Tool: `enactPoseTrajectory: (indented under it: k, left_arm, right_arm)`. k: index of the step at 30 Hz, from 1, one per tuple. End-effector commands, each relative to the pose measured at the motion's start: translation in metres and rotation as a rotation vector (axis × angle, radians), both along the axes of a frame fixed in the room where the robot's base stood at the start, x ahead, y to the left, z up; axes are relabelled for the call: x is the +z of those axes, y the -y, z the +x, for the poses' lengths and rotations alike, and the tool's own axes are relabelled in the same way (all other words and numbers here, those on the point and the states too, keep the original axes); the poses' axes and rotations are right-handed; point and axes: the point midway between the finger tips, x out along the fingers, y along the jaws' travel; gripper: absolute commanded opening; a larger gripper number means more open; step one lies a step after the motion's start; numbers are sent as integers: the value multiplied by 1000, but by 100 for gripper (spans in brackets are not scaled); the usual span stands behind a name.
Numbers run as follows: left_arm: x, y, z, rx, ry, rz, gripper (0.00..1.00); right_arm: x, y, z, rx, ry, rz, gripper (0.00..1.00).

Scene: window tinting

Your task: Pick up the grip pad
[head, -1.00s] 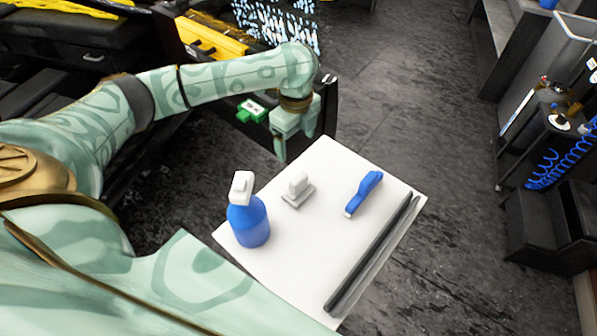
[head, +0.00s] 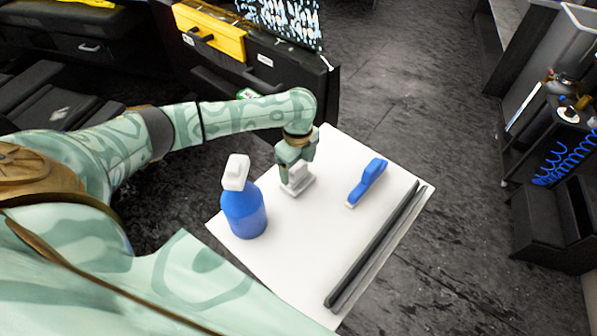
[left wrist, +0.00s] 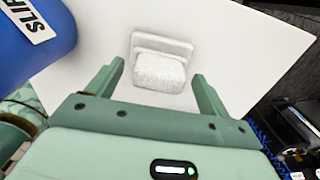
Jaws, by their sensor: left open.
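The grip pad (head: 299,184) is a small pale grey block with a flat base and a raised grip, lying on the white table (head: 275,262). My left gripper (head: 297,168) is over it in the head view and partly covers it. In the left wrist view the grip pad (left wrist: 159,70) shows ahead of and between the two spread fingers of my left gripper (left wrist: 155,84). The fingers are open, with a gap on each side of the pad. My right gripper is not in view.
A blue spray bottle (head: 244,210) with a white head stands left of the pad; it also fills the upper left of the left wrist view (left wrist: 30,45). A blue-handled tool (head: 367,182) and a long dark bar (head: 375,245) lie to the right. The table's middle is clear.

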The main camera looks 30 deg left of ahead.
Motion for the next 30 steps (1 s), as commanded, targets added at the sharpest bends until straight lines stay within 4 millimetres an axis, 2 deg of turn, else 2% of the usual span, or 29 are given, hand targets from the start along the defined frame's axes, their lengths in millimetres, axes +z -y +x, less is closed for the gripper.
enactPoseTrajectory:
  k: [7,8,14,15,23,26,30]
  left_arm:
    - [-2,0,0,0,2,1,80]
    - [-2,0,0,0,2,1,74]
    - [-2,0,0,0,2,1,19]
    - [-2,0,0,0,2,1,16]
    - [0,0,1,0,2,1,16]
    - [8,0,1,0,2,0,16]
    - [32,0,1,1,5,-1,16]
  right_arm:
    - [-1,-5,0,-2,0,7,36]
    - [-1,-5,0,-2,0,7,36]
    - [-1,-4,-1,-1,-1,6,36]
    - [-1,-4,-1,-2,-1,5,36]
    - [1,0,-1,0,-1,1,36]
    - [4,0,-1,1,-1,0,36]
    - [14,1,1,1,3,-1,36]
